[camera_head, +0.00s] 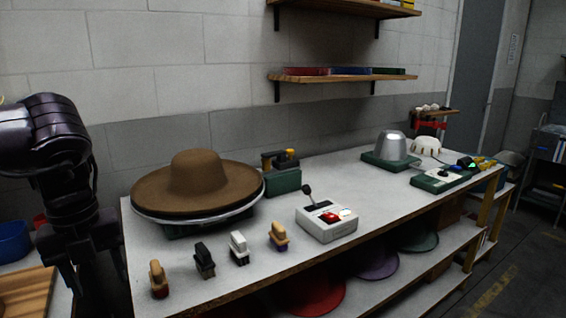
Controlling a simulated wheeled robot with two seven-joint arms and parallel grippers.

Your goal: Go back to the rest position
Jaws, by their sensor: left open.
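My left arm comes in from the left edge, dark and bent downward. My left gripper (97,284) points down at the left end of the workbench, its two fingers apart with nothing between them. My right gripper is not in view. A brown wide-brimmed hat (198,180) lies on a round metal plate at the left of the white workbench (380,208), to the right of my left arm. A control box (327,221) with a red button and a lever stands near the middle of the bench.
Several small brushes (239,248) stand along the front edge of the bench. A blue bowl (14,242) and wooden board (27,291) are at far left.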

